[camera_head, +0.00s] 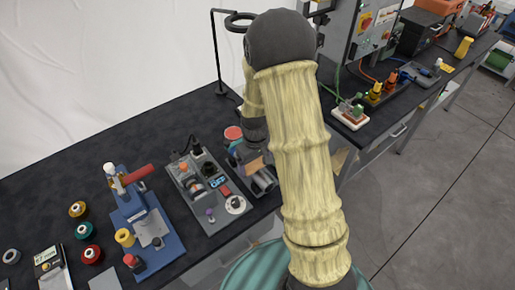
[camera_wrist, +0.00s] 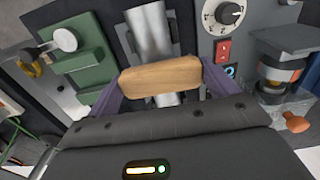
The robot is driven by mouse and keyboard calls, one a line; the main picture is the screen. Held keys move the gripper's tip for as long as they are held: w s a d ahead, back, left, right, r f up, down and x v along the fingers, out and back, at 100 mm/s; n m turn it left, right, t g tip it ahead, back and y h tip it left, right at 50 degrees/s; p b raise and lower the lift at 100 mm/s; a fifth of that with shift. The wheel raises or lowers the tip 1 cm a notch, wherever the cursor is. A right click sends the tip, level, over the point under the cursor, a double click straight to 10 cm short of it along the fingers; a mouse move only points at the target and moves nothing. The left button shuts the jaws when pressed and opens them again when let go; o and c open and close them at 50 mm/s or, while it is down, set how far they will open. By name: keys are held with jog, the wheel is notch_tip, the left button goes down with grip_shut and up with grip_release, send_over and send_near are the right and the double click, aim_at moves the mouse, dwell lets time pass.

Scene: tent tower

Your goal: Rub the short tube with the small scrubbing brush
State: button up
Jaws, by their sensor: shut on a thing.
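A small scrubbing brush with a pale wooden back (camera_wrist: 160,80) is held between the purple fingers of my gripper (camera_wrist: 158,90), which is shut on it. Its bristles are hidden from the wrist camera. The short tube (camera_wrist: 150,30), a shiny metal cylinder, lies behind and under the brush in the wrist view, running up to the top edge; the brush crosses over it. I cannot tell whether they touch. In the head view the brush (camera_head: 255,164) shows beside my arm, with the tube (camera_head: 264,180) just below it.
A grey panel with a dial (camera_wrist: 228,14) and red switch stands right of the tube, and a green fixture (camera_wrist: 75,55) to its left. On the dark bench are a grey tray of parts (camera_head: 212,225), a blue-based press (camera_head: 160,258) and several spools. My arm hides the bench's middle.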

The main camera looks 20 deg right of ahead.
jog(key=r+p, duration=0.1)
jog(key=r, duration=0.2)
jog(key=shift+w, duration=0.2)
notch_tip(320, 180, up, 3)
jog(key=p, duration=0.2)
jog(key=shift+r+p, duration=0.1)
jog(key=shift+p, duration=0.2)
jog(key=shift+w+r+p, duration=0.1)
jog(key=shift+r+p, duration=0.55)
jog(key=shift+r, duration=0.15)
jog(key=shift+d+r, duration=0.1)
jog(key=shift+d, duration=0.05)
jog(key=shift+a, duration=0.25)
jog(key=shift+s, duration=0.2)
